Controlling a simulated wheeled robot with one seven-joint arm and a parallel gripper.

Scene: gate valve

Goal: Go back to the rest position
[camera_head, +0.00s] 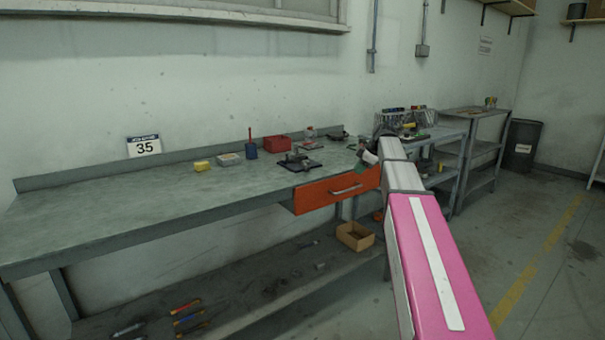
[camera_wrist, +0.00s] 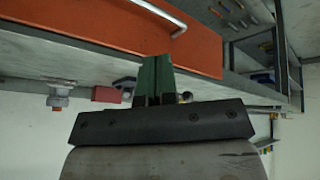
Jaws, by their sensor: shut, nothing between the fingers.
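My gripper (camera_head: 367,158) shows small in the head view, at the far end of my arm, by the right end of the workbench. In the wrist view its green fingers (camera_wrist: 153,78) are together with nothing between them. The wrist view is upside down, with the orange drawer front (camera_wrist: 130,32) close to the fingertips. The same orange drawer (camera_head: 338,190) shows in the head view with its grey handle, under the bench top. A small metal fitting (camera_head: 310,135) stands at the back of the bench; I cannot tell whether it is the gate valve.
The long workbench (camera_head: 120,205) carries a dark device on a plate (camera_head: 300,163), a red box (camera_head: 278,144), a blue cup (camera_head: 251,150) and a yellow block (camera_head: 202,166). A cardboard box (camera_head: 355,236) lies on the lower shelf. Metal shelving (camera_head: 478,150) stands behind my arm. Floor at right is clear.

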